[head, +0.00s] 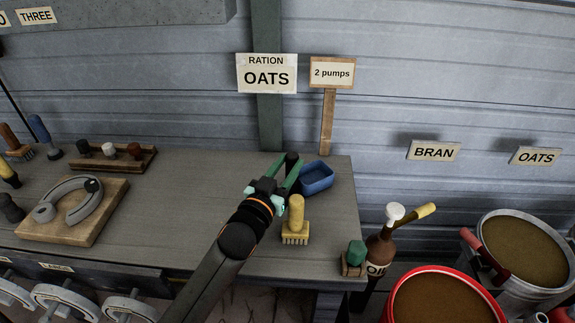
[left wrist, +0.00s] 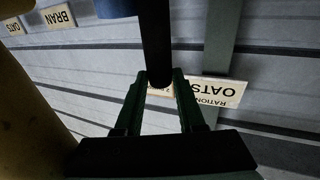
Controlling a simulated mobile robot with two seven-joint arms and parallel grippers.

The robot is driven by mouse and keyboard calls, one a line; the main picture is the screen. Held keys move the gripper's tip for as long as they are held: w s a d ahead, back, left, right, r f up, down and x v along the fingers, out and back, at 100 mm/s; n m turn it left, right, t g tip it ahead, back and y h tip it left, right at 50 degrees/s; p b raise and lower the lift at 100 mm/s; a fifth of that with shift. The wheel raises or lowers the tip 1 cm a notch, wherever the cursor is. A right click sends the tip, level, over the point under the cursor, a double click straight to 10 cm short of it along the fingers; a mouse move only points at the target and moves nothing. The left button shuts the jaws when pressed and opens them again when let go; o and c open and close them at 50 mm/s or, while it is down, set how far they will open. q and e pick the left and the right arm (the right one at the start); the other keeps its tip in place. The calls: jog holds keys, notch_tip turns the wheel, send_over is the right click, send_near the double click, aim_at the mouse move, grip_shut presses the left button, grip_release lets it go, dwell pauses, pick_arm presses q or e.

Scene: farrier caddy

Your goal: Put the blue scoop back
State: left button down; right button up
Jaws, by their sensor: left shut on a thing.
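The blue scoop (head: 317,178) shows in the head view at the right end of the workbench, as an open blue bowl just right of my left gripper. My left gripper (head: 283,164) is shut on its dark handle (head: 292,157), which stands up between the green fingers. I cannot tell whether the bowl touches the bench. My right gripper is not in view.
A yellow-handled brush (head: 296,218) stands close by on the workbench (head: 190,215). A horseshoe board (head: 80,222) and small rack (head: 118,158) are left. An oil bottle (head: 380,248), red bucket (head: 440,270) and grey bucket (head: 545,285) stand right. BRAN (head: 433,151) and OATS (head: 535,156) signs hang above.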

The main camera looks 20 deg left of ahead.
pick_arm(q)
jog(key=shift+f, duration=0.3)
jog(key=shift+c, duration=2.2)
grip_release()
jog(key=shift+f, duration=0.1)
jog(key=shift+c, duration=0.2)
jog(key=shift+c, duration=1)
jog(key=s+a, duration=0.2)
jog(key=s, duration=1)
jog(key=shift+s+f+p, duration=0.15)
jog(key=shift+p, duration=0.3)
